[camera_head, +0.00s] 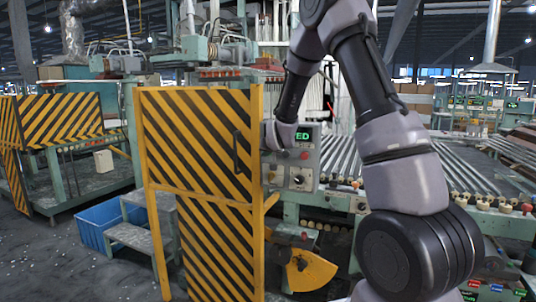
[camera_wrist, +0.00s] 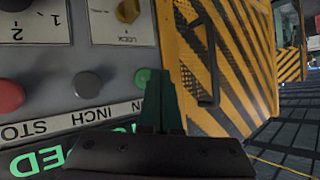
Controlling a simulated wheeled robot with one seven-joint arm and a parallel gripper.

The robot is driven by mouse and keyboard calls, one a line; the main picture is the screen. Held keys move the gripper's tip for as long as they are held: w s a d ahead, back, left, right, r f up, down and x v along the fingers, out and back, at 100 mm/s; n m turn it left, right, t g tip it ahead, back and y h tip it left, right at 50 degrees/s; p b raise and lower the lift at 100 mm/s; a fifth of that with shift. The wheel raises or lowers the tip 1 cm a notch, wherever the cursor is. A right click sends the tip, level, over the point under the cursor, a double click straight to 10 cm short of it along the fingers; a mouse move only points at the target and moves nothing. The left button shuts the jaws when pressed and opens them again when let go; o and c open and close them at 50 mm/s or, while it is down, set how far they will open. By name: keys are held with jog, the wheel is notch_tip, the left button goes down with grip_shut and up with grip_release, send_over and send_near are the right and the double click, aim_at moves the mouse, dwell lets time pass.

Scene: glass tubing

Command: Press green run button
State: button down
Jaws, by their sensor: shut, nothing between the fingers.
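The grey control panel (camera_head: 305,168) stands just right of the striped door in the head view. It fills the left of the wrist view (camera_wrist: 115,55), appearing upside down. The green button (camera_wrist: 142,76) shows there, partly covered by my gripper (camera_wrist: 158,76). My gripper's dark fingers are shut together and empty, their tips right beside or over the button. I cannot tell whether they touch it. In the head view my wrist is at the panel's upper left, and the fingers are hidden.
A dark button (camera_wrist: 88,84) and a red stop button (camera_wrist: 10,96) sit left of the green one. A yellow knob (camera_wrist: 128,10) is also on the panel. The yellow-black striped door (camera_head: 200,180) stands close beside my wrist. A roller conveyor (camera_head: 455,175) lies to the right.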

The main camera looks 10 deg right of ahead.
jog(key=shift+w+d, duration=0.1)
jog(key=shift+w, duration=0.05)
jog(key=shift+w+d, duration=0.15)
jog(key=shift+w, duration=0.05)
